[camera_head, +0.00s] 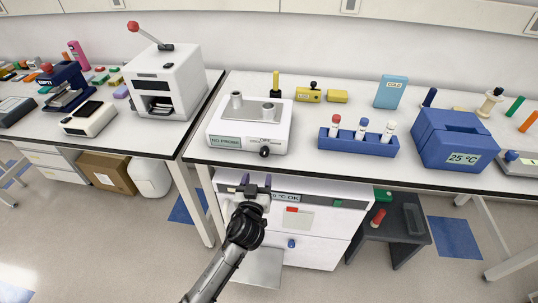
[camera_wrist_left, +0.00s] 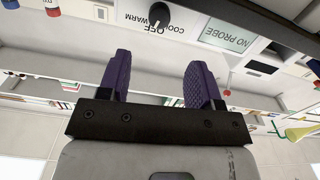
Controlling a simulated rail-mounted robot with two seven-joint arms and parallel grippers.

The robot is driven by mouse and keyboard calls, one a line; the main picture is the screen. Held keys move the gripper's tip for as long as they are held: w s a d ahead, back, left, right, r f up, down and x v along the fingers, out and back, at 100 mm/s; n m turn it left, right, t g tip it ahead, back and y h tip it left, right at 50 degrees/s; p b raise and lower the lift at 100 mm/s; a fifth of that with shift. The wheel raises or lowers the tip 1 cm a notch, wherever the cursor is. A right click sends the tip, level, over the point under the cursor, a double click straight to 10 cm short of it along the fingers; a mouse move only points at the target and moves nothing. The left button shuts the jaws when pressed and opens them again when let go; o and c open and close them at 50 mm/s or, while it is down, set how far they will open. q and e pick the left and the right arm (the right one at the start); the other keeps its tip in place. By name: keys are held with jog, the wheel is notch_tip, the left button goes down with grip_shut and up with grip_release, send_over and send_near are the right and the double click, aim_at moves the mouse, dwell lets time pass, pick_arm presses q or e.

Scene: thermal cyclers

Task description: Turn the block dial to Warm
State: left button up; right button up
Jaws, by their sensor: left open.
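The white block unit (camera_head: 222,127) stands at the front edge of the bench in the head view, with two round sockets on its grey top. Its black block dial (camera_head: 264,152) sits on the front face, under a label reading OFF. A NO PROBE display (camera_head: 226,143) is to its left; it also shows in the left wrist view (camera_wrist_left: 228,38), near lettering for OFF, COOL and WARM. My left gripper (camera_head: 256,181) is open and empty, in front of and apart from the dial. Its purple fingers (camera_wrist_left: 158,75) are spread. My right gripper is not in view.
A blue tube rack (camera_head: 358,146) and a blue 25 °C box (camera_head: 455,138) stand to the right. A white lever machine (camera_head: 165,80) stands on the left bench. A white cabinet (camera_head: 315,245) is below the bench. The space around my left gripper looks clear.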

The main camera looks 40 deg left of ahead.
aim_at(264, 154)
pick_arm(q)
jog(key=b+x, duration=0.1)
jog(key=x, duration=0.8)
jog(key=shift+w+a+f, duration=0.1)
jog(key=shift+w+f, duration=0.05)
jog(key=shift+w, duration=0.2)
jog(key=shift+x, duration=0.8)
jog(key=c, duration=0.9)
jog(key=shift+m+p, duration=0.35)
jog(key=shift+m, duration=1.75)
jog(key=o, duration=0.9)
